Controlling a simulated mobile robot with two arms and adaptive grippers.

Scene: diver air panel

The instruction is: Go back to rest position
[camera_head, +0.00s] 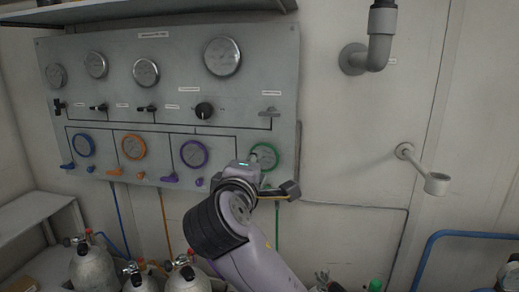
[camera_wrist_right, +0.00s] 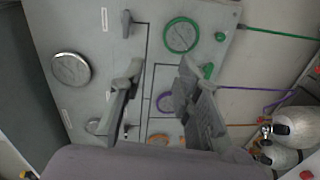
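The grey diver air panel (camera_head: 275,60) hangs on the wall with gauges, knobs and coloured valve levers. My right gripper (camera_head: 272,176) is in front of its lower right part, by the green-ringed gauge (camera_head: 264,157), and partly covers that area. In the right wrist view, the two fingers of my right gripper (camera_wrist_right: 161,68) stand apart with nothing between them. The panel, with the green-ringed gauge (camera_wrist_right: 181,36), shows behind them. Whether a finger touches the panel cannot be told. My left gripper is in neither view.
Several gas cylinders (camera_head: 187,280) stand below the panel at the lower left, beside a grey shelf (camera_head: 30,212). A grey pipe (camera_head: 380,40) and a wall bracket (camera_head: 420,170) stick out to the right. A blue rail (camera_head: 470,234) is at lower right.

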